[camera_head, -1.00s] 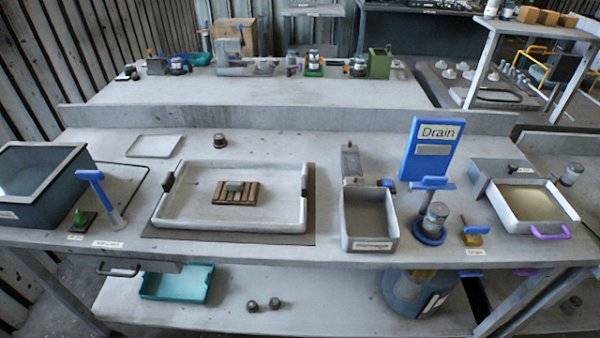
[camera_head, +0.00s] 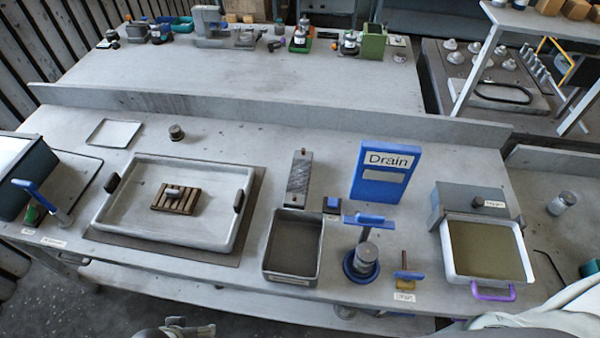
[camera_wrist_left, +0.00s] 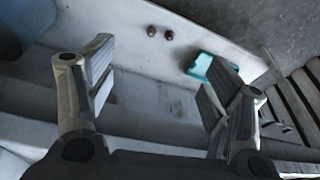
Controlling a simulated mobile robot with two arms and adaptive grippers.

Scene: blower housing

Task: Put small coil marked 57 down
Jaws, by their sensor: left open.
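No number 57 is legible on anything in view. A small dark round coil-like part (camera_head: 176,132) stands on the bench behind the large grey tray (camera_head: 205,232). A small grey piece (camera_head: 174,191) lies on a slatted wooden rack (camera_head: 187,205) in that tray. Two small dark round parts show in the left wrist view, one (camera_wrist_left: 152,31) beside the other (camera_wrist_left: 169,35), on the pale lower shelf. My left gripper (camera_wrist_left: 155,85) is open with nothing between its fingers. A grey part of my arm or gripper shows at the bottom edge of the head view. My right gripper is not in view.
The blue Drain sign (camera_head: 385,172) stands behind a blue-based cylinder stand (camera_head: 365,262). A grey bin (camera_head: 292,280) and a tan-filled tray (camera_head: 485,252) with a purple handle sit along the front. A teal tray (camera_wrist_left: 203,66) lies below. The bench behind the large tray is mostly clear.

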